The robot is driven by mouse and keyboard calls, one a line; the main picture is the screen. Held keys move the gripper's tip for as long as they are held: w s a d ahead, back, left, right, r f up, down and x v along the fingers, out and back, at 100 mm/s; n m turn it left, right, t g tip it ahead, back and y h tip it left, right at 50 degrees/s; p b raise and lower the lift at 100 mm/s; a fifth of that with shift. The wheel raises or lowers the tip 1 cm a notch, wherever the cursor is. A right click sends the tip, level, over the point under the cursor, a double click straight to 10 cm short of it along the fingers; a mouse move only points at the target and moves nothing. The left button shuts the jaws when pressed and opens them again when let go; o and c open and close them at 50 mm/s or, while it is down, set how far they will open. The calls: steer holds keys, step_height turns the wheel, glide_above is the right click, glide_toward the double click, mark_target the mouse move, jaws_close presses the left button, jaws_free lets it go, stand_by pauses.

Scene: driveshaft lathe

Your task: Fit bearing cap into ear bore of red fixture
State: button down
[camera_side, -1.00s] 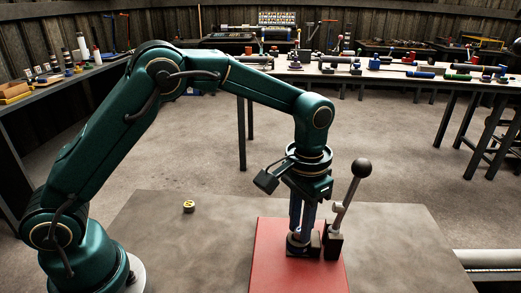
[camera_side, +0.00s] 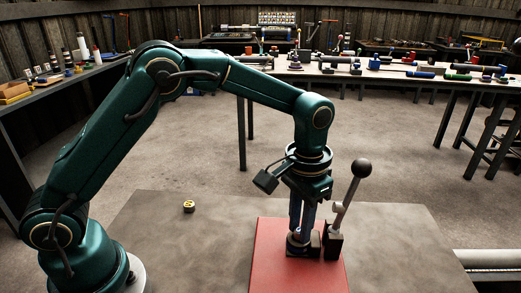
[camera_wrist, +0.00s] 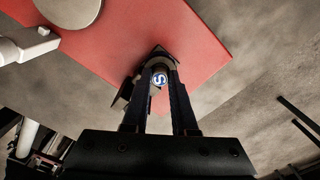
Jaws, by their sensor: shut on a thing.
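The red fixture plate (camera_side: 273,272) lies on the grey table, with dark blocks (camera_side: 333,247) standing on it. My gripper (camera_side: 299,246) points straight down over the plate, its fingertips low beside the dark blocks. In the wrist view my gripper (camera_wrist: 160,85) is shut on a small round bearing cap (camera_wrist: 159,79) with a white S on a blue face. The cap sits between the fingertips, in front of a dark pointed part of the fixture. The bore is hidden, and I cannot tell how far the cap is in it.
A lever with a dark ball knob (camera_side: 361,168) rises from the fixture, close to the right of my gripper. The table around the plate is otherwise clear. Cluttered benches (camera_side: 400,72) stand behind.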

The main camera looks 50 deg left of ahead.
steer(key=shift+f, duration=0.3)
steer(key=shift+r, duration=0.3)
stand_by(2.4)
steer(key=shift+a, duration=0.1)
stand_by(0.6)
steer(key=shift+f, duration=0.25)
stand_by(1.0)
steer(key=shift+r, duration=0.25)
steer(key=c, duration=0.6)
jaws_free()
steer(key=shift+c, duration=0.2)
